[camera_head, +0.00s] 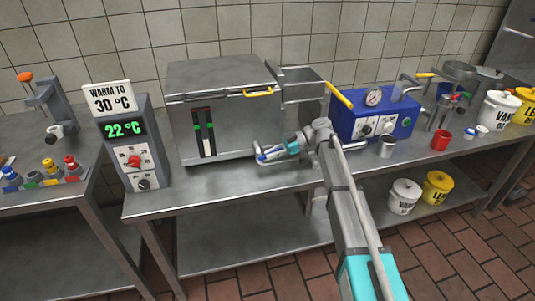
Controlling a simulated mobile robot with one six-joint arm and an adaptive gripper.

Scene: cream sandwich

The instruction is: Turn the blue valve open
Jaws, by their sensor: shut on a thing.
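The blue valve (268,154) is a small blue handle low at the front right of the grey steel vat (230,140). Its details are small, and my gripper partly covers it. My gripper (289,147) reaches in from the right and is shut on the blue valve. The exact contact of the fingers and the angle of the handle are hard to make out.
A control box (135,152) reading 22 °C stands left of the vat, under a "WARM TO 30 °C" sign (109,98). A blue machine (372,117) and a metal cup (386,148) stand to the right. The counter's front edge (220,198) is clear.

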